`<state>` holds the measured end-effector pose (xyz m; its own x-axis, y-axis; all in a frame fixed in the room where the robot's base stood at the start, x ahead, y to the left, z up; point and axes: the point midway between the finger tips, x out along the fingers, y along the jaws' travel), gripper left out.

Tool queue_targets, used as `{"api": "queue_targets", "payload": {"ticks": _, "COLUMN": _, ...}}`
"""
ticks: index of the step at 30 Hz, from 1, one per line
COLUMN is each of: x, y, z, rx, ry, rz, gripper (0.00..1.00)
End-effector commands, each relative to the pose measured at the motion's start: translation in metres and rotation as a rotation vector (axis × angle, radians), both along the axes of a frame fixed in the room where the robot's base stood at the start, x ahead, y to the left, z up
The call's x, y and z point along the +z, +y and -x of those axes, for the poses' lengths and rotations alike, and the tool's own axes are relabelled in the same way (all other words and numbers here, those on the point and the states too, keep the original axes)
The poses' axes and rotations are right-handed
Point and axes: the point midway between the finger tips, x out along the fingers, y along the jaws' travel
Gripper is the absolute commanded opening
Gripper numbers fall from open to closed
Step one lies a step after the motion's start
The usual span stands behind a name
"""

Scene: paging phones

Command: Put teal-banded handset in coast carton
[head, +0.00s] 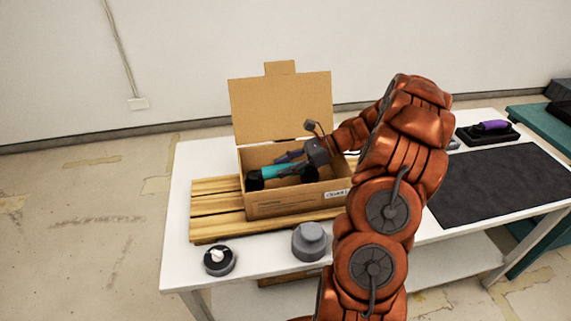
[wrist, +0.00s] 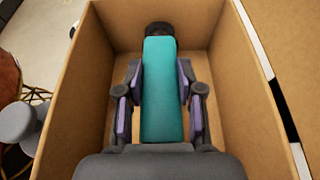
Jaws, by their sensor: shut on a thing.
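The teal-banded handset (head: 278,171) lies lengthwise inside the open carton (head: 283,205), dark at its ends and teal along the middle. In the wrist view the handset (wrist: 162,90) is between the two purple-padded fingers of my gripper (wrist: 160,105), which is shut on it. The carton's walls (wrist: 245,90) rise on both sides of the gripper. My gripper also shows in the head view (head: 290,164), reaching in from the right. The carton's lid (head: 281,108) stands up at the back. The label on its front is partly hidden by my arm. Whether the handset touches the carton's floor I cannot tell.
The carton stands on wooden slats (head: 215,222) on a white table (head: 184,262). A purple-banded handset (head: 491,126) rests on a black base beyond a dark mat (head: 500,185).

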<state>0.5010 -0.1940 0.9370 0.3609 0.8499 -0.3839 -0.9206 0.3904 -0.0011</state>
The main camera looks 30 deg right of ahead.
Motion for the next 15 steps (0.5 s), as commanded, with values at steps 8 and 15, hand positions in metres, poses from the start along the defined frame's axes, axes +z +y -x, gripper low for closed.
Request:
{"api": "queue_targets", "payload": {"ticks": 8, "x": -0.0032, "y": 0.0005, "z": -0.0001, "rx": 0.001, "ry": 0.000, "rz": 0.000, "gripper": 0.41}}
{"api": "queue_targets", "payload": {"ticks": 15, "x": -0.0034, "y": 0.0004, "z": 0.0001, "rx": 0.001, "ry": 0.000, "rz": 0.000, "gripper": 0.62}}
